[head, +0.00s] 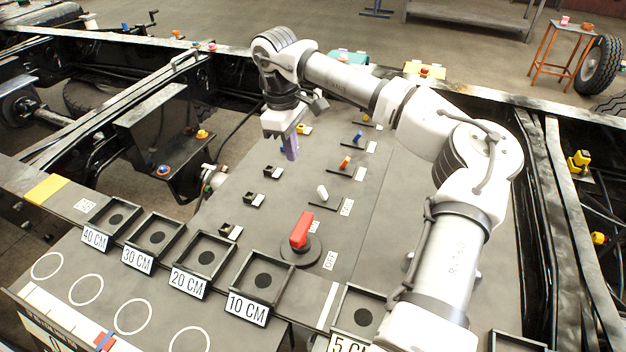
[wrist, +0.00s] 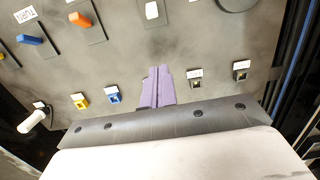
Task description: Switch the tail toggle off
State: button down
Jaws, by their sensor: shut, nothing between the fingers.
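Several toggle levers stand in a row on the grey panel (head: 270,215): white (head: 322,192), orange (head: 345,162), blue (head: 358,137) and a yellow one (head: 365,117) partly behind my arm. The wrist view shows the white (wrist: 152,10), orange (wrist: 80,20) and blue (wrist: 30,40) ones. One label there seems to read TURN; I cannot read which toggle is the tail one. My gripper (head: 291,150), with purple fingers, is shut and empty. It points down over the panel, left of the lever row and apart from the levers. Its fingers also show in the wrist view (wrist: 157,85).
A red rotary knob (head: 302,230) stands near the panel's front, by an OFF label. Small dark sockets (head: 273,172) and a yellow one (head: 304,129) line the panel's left side. Square trays (head: 205,258) with distance labels run along the front. Black chassis rails flank the panel.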

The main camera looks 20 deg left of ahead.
aim_at(299, 193)
jog(key=f+p, duration=0.1)
jog(key=f, duration=0.2)
jog(key=f+p, duration=0.1)
jog(key=f, duration=0.2)
jog(key=d+f+p, duration=0.1)
jog(key=f, duration=0.2)
jog(key=shift+f, duration=0.3)
jog(key=d+p, duration=0.1)
jog(key=d+r, duration=0.1)
jog(key=d, duration=0.1)
jog(key=shift+r+p, duration=0.1)
jog(key=shift+p, duration=0.25)
jog(key=shift+d, duration=0.3)
jog(key=shift+w+d+y, duration=0.1)
jog(key=shift+y, duration=0.2)
